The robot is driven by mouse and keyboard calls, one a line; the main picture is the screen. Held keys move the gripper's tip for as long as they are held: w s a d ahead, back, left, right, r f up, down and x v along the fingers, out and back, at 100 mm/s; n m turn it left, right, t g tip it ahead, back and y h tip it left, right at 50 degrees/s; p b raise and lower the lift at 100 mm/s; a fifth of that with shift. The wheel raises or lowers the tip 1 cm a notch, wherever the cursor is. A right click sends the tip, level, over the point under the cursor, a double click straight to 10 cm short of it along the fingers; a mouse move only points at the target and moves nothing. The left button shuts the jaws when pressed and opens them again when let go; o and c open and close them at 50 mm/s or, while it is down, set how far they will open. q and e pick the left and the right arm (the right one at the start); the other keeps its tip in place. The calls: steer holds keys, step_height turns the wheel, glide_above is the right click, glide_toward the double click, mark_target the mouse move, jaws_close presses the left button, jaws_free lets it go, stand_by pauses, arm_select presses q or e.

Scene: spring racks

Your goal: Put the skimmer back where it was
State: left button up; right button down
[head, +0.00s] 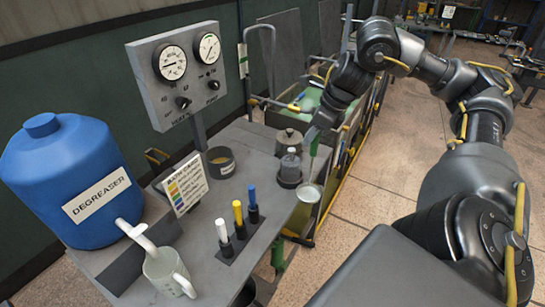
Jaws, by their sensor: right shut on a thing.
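The skimmer (309,192) hangs upright from my right gripper (318,130). It has a green handle and a pale round shallow head at the bottom. My right gripper is shut on the upper part of the handle. The head is by the right edge of the grey bench (240,262), beside the dark-based bottle; I cannot tell whether it touches anything. My left gripper is out of view. No empty holder for the skimmer can be made out clearly.
The bench holds a blue degreaser drum (70,165), a mug (168,274), a label card (184,184), several upright markers (239,218), a dark cup (220,162) and a bottle (291,168). A gauge panel (182,75) stands behind. A yellow-edged tank (325,100) lies beyond.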

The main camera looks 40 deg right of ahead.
arm_select(q)
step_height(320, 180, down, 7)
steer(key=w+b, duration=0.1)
steer(key=b, duration=0.4)
steer(key=shift+b, duration=0.4)
arm_select(e)
steer(key=w+a+f, duration=0.2)
steer(key=w+f, duration=0.7)
steer(key=w, duration=0.3)
steer(key=shift+w, duration=0.15)
arm_select(q)
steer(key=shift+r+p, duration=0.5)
steer(key=shift+p, duration=0.1)
arm_select(e)
steer(key=f, duration=0.3)
steer(key=shift+w+f, duration=0.2)
steer(key=shift+f, duration=0.15)
steer(key=shift+a, duration=0.1)
